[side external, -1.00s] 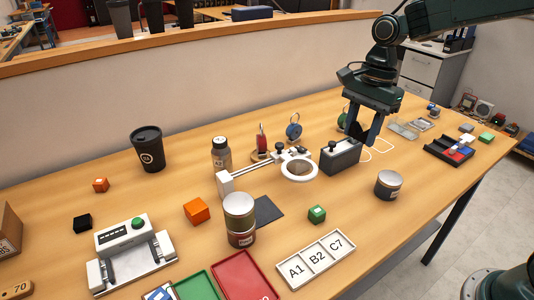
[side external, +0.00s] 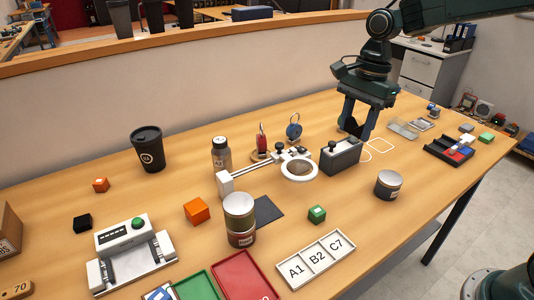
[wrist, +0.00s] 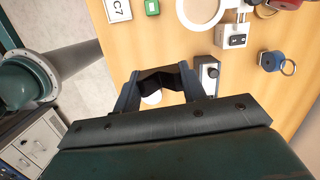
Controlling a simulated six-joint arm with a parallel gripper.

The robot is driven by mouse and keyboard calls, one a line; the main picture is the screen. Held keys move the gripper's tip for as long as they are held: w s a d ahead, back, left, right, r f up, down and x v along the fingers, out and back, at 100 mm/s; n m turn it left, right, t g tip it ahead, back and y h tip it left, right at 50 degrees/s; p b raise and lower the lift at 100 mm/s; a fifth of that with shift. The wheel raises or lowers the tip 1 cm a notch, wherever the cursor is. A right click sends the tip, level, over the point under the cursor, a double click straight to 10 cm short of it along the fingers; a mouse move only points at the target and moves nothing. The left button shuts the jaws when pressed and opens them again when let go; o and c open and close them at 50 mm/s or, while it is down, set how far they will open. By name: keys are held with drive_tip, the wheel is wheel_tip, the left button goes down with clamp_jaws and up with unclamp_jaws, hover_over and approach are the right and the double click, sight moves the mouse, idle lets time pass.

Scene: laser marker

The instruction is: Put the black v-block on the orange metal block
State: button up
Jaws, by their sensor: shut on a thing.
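My gripper (side external: 357,130) is shut on the black v-block (wrist: 160,78) and holds it above the right part of the table, behind the dark grey box. In the wrist view, the v-block spans the gap between my two fingers. In the side view, the v-block (side external: 350,127) is partly hidden by my fingers. A larger orange block (side external: 196,211) sits on the table left of centre, with its top bare. I cannot tell from the picture which orange block is metal.
The dark grey box (side external: 341,155) stands close to my gripper. A black cup (side external: 147,148) stands behind the orange blocks.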

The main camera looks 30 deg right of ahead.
drive_tip(key=w+a+m, duration=0.2)
drive_tip(key=w+a, duration=0.6)
drive_tip(key=m+t, duration=0.1)
drive_tip(key=m, duration=0.3)
hover_over(193, 206)
wheel_tip(193, 206, down, 8)
drive_tip(key=shift+s+d+f, duration=0.1)
drive_tip(key=shift+d+f, duration=0.05)
drive_tip(key=shift+f, duration=0.8)
drive_tip(key=shift+s+d+f, duration=0.1)
drive_tip(key=shift+f, duration=0.8)
drive_tip(key=shift+f, duration=0.1)
drive_tip(key=shift+f, duration=1.9)
drive_tip(key=shift+f, duration=0.1)
drive_tip(key=o, duration=1)
drive_tip(key=shift+c, duration=0.2)
